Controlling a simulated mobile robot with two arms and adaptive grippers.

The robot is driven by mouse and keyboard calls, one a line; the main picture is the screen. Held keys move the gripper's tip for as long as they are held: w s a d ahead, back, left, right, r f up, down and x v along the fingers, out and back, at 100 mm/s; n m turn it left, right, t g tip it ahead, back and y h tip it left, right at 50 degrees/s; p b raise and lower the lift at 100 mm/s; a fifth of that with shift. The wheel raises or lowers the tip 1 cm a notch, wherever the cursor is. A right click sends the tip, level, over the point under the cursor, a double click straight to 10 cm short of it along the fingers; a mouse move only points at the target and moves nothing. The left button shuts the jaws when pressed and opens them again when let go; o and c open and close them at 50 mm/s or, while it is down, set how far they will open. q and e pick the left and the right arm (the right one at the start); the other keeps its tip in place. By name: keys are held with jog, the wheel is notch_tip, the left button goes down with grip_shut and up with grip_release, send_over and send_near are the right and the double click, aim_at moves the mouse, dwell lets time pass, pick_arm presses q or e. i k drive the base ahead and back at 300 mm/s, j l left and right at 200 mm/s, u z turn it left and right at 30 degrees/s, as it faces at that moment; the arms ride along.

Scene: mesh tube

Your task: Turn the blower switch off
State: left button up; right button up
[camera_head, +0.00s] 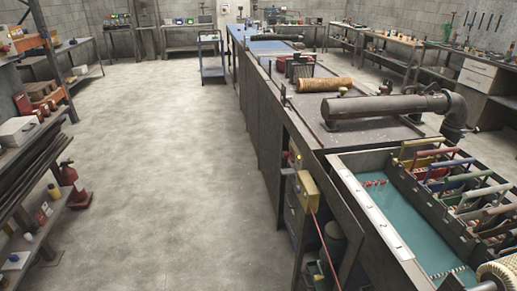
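A yellow box (307,189) is mounted on the near end of the left side of the long bench, with a red cord running down from it. It may be the blower switch, but no label is readable and its on or off position cannot be made out. A dark cylindrical unit (333,243) stands below it in the open bay under the bench; I cannot tell whether it is the blower. A small yellow light (298,156) shows on the bench side just above the box. Neither of my grippers is in view.
A water tank (376,220) with racks of coloured handles fills the near right. A thick grey pipe (385,106) and a brown mesh tube (324,84) lie on the bench. The floor (175,170) left of the bench is clear.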

aim_at(286, 154)
jog(key=i+j+u, duration=0.25)
jog(key=i, duration=0.6)
jog(key=i+u, duration=0.25)
jog(key=i, duration=0.6)
jog(key=i+j+z, duration=0.1)
jog(key=i+z, duration=0.3)
jog(key=i+j+z, duration=0.2)
jog(key=z, duration=0.2)
jog(key=i+j+z, duration=0.4)
jog(key=i+l, duration=0.05)
